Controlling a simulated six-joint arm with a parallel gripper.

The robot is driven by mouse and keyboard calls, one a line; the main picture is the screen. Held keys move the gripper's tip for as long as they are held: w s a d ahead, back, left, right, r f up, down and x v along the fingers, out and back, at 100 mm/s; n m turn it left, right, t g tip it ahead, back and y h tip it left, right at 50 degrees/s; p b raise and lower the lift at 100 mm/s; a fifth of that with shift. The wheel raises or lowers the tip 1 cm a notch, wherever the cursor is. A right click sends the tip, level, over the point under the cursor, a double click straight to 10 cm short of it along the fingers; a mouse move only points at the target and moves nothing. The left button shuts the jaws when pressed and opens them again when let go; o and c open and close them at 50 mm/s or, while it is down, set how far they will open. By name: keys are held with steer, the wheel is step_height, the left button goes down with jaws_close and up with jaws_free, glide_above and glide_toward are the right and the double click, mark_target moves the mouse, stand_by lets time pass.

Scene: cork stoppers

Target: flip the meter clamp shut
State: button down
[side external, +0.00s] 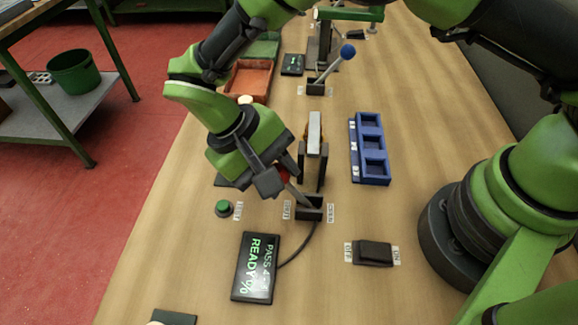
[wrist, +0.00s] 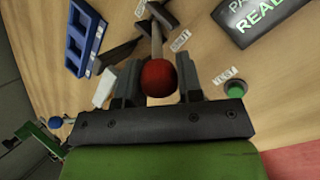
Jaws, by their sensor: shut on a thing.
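The meter clamp's lever is a grey rod with a red knob (wrist: 158,77). It rises from a dark slotted base (side external: 310,208) between a SHUT label (side external: 287,210) on the left and an OPEN label (side external: 331,212) on the right. The lever leans to the left, over the SHUT side. My gripper (wrist: 157,88) is shut on the lever at its red knob, with one finger on each side. In the side view, my gripper (side external: 281,175) hides most of the knob. The dark upright frame with a grey block (side external: 314,132) stands just behind the base.
A black display (side external: 256,268) reading PASS and READY lies in front, cabled to the base. A green TEST button (side external: 223,208) is at left and a black rocker switch (side external: 373,253) at right. A blue tray (side external: 355,160) stands right of the frame. A blue-knobbed lever (side external: 347,52) is farther back.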

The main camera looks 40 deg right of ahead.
steer(key=shift+w+a+f, duration=0.25)
steer(key=shift+a+f, duration=0.1)
steer(key=shift+a, duration=0.15)
stand_by(0.3)
steer(key=c, duration=0.8)
jaws_free()
steer(key=shift+w, duration=0.1)
steer(key=shift+v, duration=4.85)
steer(key=shift+r, duration=0.1)
